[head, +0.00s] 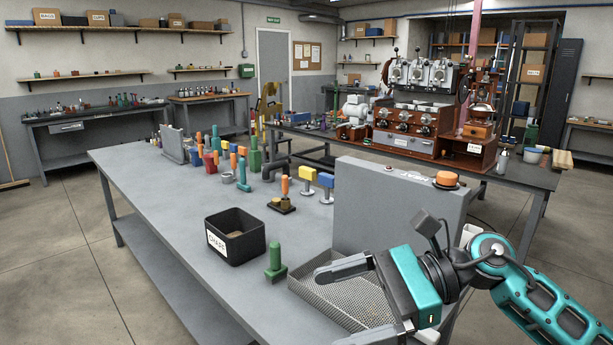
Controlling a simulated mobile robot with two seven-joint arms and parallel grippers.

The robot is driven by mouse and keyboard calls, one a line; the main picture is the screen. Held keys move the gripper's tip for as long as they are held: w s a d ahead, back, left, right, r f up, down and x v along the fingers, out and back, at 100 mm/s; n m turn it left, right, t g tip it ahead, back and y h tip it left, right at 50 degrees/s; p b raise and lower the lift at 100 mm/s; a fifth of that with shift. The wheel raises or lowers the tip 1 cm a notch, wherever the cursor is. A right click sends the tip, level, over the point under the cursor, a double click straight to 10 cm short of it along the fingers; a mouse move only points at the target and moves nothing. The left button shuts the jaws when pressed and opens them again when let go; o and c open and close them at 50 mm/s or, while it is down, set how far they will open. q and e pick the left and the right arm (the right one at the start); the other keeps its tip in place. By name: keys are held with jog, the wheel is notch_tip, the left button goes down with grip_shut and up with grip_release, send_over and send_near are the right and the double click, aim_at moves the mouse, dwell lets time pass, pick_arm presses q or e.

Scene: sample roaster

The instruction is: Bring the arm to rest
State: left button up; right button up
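My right arm comes in from the lower right with a teal forearm. Its gripper (364,300) is open, its two grey fingers spread wide and pointing left. It hangs over or just in front of a metal mesh tray (322,298) near the table's right edge. I see nothing between the fingers. The lower finger is partly cut off by the bottom of the picture. My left gripper is not in view.
The grey table (172,210) carries a black bin (235,246), a green-handled tool (275,262) and several coloured-handled tools. A grey box with an orange button (447,179) stands behind the gripper. The roaster (411,130) is on another bench. The table's left front is clear.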

jog(key=w+r+m+t+y, duration=0.3)
jog(key=r+m+t+y, duration=0.3)
jog(key=m+t, duration=0.8)
jog(key=w+d+f+m+t+h, duration=0.15)
jog(key=d+m+t+h, duration=0.4)
jog(key=m, duration=0.95)
jog(key=s+d+f+m+g+h, duration=0.1)
jog(key=d+f+m+h, duration=0.3)
jog(key=f+m+h, duration=0.4)
jog(key=d+f+m+g+h, duration=0.1)
jog(key=d+f+m+h, duration=0.35)
jog(key=m+h, duration=0.35)
jog(key=s+d+f+m+g, duration=0.1)
jog(key=s+f+m+g, duration=0.45)
jog(key=s+f, duration=0.4)
jog(key=s+d+f+m+g, duration=0.1)
jog(key=s+f+m+g, duration=0.5)
jog(key=s, duration=0.6)
jog(key=w+a+f+n+t+y, duration=0.1)
jog(key=w+a+f+t+y, duration=0.1)
jog(key=w+f+t, duration=0.4)
notch_tip(320, 180, down, 3)
jog(key=shift+w+a+f, duration=0.2)
jog(key=shift+w+a, duration=0.35)
jog(key=shift+w, duration=0.15)
